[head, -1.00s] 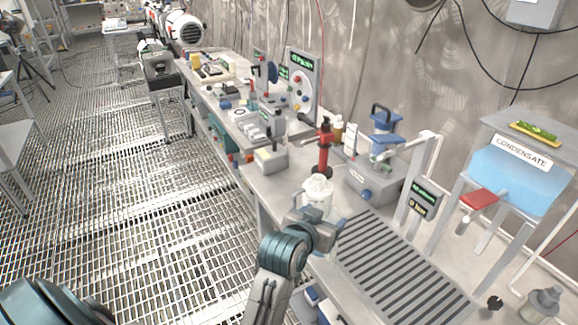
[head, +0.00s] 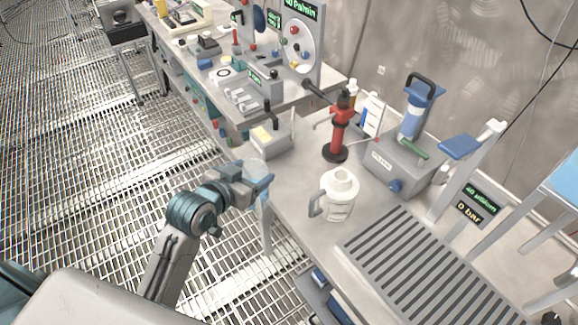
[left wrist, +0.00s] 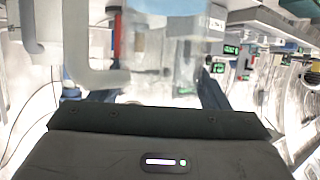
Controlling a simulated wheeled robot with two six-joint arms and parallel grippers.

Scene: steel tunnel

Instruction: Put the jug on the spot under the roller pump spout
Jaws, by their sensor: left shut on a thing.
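My left gripper (head: 258,187) is shut on a pale, see-through jug (head: 253,170) and holds it just left of the bench's edge. In the left wrist view the jug's clear body (left wrist: 165,60) fills the upper middle, blurred and close. A panel with a round disc of coloured knobs (head: 296,45) and a green display, perhaps the roller pump, stands at the back. I cannot make out its spout or the spot. My right gripper is not in view.
A red stand (head: 338,135) and a grey unit with a blue cylinder (head: 400,165) stand behind the white jug. A slatted drain grid (head: 420,265) lies at the right. A small grey box (head: 270,140) sits near the edge. Bare bench lies around the white jug.

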